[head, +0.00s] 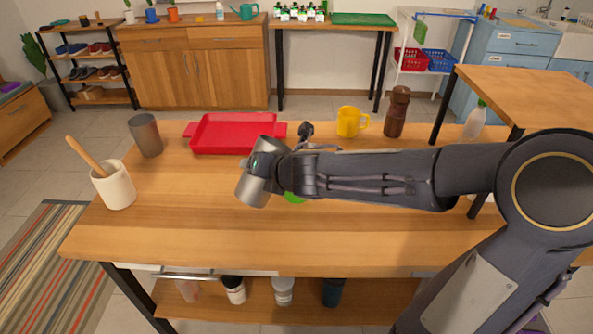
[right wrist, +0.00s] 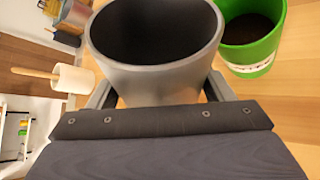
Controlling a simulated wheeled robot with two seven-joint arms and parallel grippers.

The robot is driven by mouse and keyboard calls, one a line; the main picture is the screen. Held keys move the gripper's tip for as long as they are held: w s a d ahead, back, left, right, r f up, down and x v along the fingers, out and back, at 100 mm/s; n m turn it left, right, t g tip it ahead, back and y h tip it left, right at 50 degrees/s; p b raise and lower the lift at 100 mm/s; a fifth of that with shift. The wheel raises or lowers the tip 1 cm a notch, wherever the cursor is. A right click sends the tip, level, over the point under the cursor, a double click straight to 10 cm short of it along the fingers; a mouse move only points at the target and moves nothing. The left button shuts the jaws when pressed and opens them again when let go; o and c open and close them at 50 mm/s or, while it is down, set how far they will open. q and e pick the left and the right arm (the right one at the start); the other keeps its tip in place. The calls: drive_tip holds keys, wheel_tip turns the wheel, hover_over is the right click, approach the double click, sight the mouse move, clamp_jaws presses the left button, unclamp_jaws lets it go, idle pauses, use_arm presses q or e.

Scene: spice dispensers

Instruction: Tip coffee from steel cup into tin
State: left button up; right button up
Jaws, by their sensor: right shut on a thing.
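A steel cup (head: 252,189) is held by my right gripper (head: 262,168) above the wooden table and looks tilted in the head view. In the right wrist view the steel cup (right wrist: 155,70) sits between the two fingers (right wrist: 158,92), its mouth showing. Its inside is dark, so I cannot tell what it holds. A green tin (head: 294,198) is mostly hidden behind my right arm in the head view. In the right wrist view the tin (right wrist: 262,55) is open, with a white label and dark contents, right of the cup and apart from it. My left gripper is out of view.
A grey tumbler (head: 146,136) and a white pot (head: 116,187) with a wooden stick stand at the table's left. A red tray (head: 237,145) lies at the back. A yellow mug (head: 348,122) and brown grinder (head: 396,112) stand behind my arm. The table's front is clear.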

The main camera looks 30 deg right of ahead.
sight(252, 179)
drive_tip(key=a+f+n+h+b, duration=0.1)
drive_tip(key=b, duration=0.2)
drive_tip(key=a+f+n+t+h+b, duration=0.1)
drive_tip(key=f+b, duration=0.1)
drive_tip(key=b, duration=0.1)
drive_tip(key=a+f+n+h+b, duration=0.1)
drive_tip(key=f+b, duration=0.1)
drive_tip(key=b, duration=0.1)
drive_tip(key=shift+s+b, duration=0.25)
drive_tip(key=shift+b, duration=0.15)
drive_tip(key=shift+a+n+t+h+b, duration=0.2)
drive_tip(key=shift+n+t+h+b, duration=0.2)
drive_tip(key=shift+n+h+b, duration=0.15)
drive_tip(key=shift+r+h+p, duration=0.25)
drive_tip(key=shift+r+p, duration=0.15)
drive_tip(key=shift+r, duration=0.2)
wheel_tip(252, 179, up, 4)
drive_tip(key=p, duration=0.4)
drive_tip(key=shift+r, duration=0.1)
drive_tip(key=shift+s, duration=0.1)
